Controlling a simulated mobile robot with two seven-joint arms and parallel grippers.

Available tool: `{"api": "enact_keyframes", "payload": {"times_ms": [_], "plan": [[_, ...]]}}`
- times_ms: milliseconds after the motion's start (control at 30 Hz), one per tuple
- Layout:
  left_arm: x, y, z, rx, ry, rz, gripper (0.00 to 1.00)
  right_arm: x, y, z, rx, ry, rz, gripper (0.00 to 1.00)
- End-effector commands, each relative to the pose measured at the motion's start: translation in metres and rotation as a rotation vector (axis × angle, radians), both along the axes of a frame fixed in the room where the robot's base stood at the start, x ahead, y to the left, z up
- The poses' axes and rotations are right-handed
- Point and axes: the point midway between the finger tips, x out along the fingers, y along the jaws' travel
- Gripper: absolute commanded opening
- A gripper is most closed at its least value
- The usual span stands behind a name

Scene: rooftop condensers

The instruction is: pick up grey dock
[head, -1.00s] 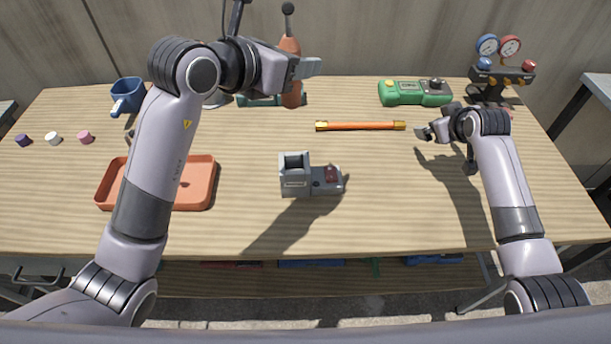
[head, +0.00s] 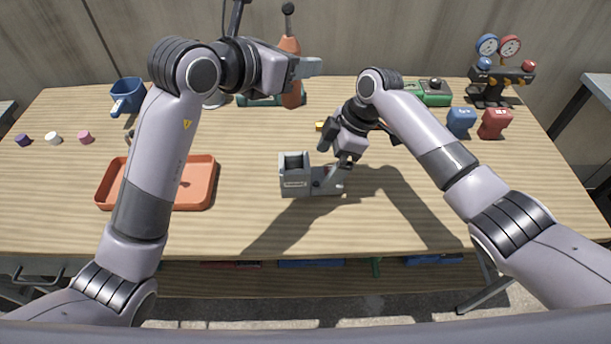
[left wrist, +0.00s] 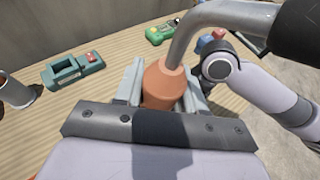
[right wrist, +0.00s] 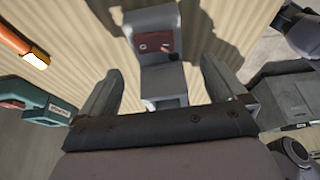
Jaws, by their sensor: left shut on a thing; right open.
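The grey dock (head: 295,184) stands on the table in front of me, with an open box-like holder at its left end and a low flat part at its right. My right gripper (head: 344,164) is over that low end and hides part of it. In the right wrist view the grey dock (right wrist: 163,75), with its red patch, lies between the open fingers, and I cannot tell whether they touch it. My left gripper (head: 308,68) is raised at the back, shut on an orange bottle-shaped tool (left wrist: 165,84) with a grey bent tube.
An orange tray (head: 198,185) lies left of the dock. A teal dock (left wrist: 75,70), a green device (head: 436,93), a blue block (head: 460,122), a red block (head: 495,123) and a gauge set (head: 502,75) stand farther back. The table in front of the dock is clear.

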Motion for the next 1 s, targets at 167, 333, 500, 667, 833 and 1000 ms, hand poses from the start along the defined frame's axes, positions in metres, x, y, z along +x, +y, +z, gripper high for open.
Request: {"api": "enact_keyframes", "payload": {"times_ms": [167, 333, 500, 667, 833, 1000], "plan": [[0.0, 0.0, 0.001, -0.001, -0.001, 0.0, 0.01, 0.0, 0.014, -0.021, 0.001, 0.003, -0.002, 0.98], [0.0, 0.0, 0.001, -0.001, -0.001, 0.0, 0.01, 0.0, 0.021, -0.038, 0.0, 0.0, -0.002, 0.98], [0.0, 0.0, 0.001, -0.001, -0.001, 0.0, 0.01, 0.0, 0.023, -0.043, 0.0, -0.002, -0.003, 0.98], [0.0, 0.0, 0.001, -0.001, -0.001, 0.0, 0.01, 0.0, 0.023, -0.043, 0.0, -0.002, -0.003, 0.98], [0.0, 0.0, 0.001, -0.001, -0.001, 0.0, 0.01, 0.0, 0.023, -0.043, 0.0, -0.002, -0.004, 0.43], [0.0, 0.0, 0.001, -0.001, -0.001, 0.0, 0.01, 0.001, 0.023, -0.042, 0.002, -0.003, -0.003, 0.27]]}}
